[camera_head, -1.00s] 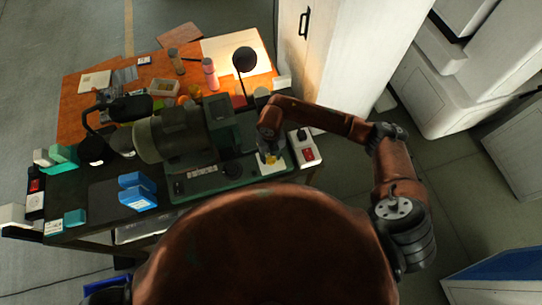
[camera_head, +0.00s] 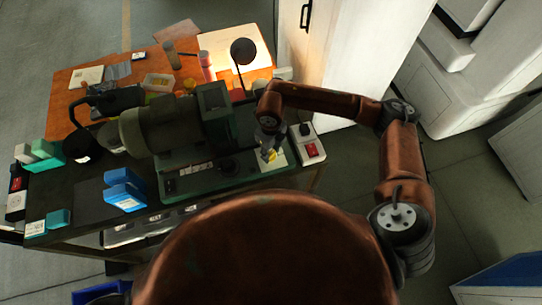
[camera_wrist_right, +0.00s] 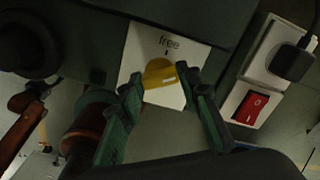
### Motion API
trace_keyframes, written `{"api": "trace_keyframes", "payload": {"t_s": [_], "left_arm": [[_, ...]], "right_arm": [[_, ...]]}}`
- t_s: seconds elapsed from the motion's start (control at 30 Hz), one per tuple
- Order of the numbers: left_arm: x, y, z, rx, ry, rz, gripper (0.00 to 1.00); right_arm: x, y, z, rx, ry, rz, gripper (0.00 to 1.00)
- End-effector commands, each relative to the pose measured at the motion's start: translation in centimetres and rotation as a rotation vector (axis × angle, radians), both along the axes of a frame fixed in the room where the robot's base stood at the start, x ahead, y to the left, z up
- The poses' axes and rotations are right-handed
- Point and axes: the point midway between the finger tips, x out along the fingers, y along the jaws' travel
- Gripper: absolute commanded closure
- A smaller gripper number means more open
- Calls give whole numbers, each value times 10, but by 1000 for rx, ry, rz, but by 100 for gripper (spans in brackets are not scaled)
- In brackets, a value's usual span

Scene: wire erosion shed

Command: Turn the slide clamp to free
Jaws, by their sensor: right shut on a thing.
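The slide clamp is a yellow knob (camera_wrist_right: 160,74) with a short white mark, on a white plate (camera_wrist_right: 140,45) lettered "free" above a small black tick. The white mark sits right of the knob's middle, away from the tick. In the head view the clamp's plate (camera_head: 281,160) is at the right end of the green machine (camera_head: 190,175). My right gripper (camera_wrist_right: 163,92) is shut on the knob, with one green finger on each side. In the head view my right gripper (camera_head: 268,147) partly hides the knob. My left gripper is not seen.
A box with a red switch (camera_head: 311,149) and a black plug stands right beside the plate. Blue bins (camera_head: 125,190), a desk lamp (camera_head: 243,52) and small bottles crowd the bench. A white cabinet (camera_head: 350,60) stands behind my right arm.

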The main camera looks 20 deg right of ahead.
Motion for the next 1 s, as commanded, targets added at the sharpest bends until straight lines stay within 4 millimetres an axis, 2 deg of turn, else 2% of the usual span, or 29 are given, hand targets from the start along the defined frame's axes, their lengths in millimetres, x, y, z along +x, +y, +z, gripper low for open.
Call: {"api": "trace_keyframes", "payload": {"t_s": [0.03, 0.5, 0.8, 1.0], "left_arm": [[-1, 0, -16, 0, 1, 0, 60], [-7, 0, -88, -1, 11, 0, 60], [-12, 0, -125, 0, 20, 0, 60], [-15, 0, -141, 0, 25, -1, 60]], "right_arm": [[2, 0, -6, -1, -4, 45, 93], [1, 0, -6, 0, -3, 491, 93], [1, 0, -4, 0, -3, 755, 93], [1, 0, -3, 0, -2, 886, 93]]}}
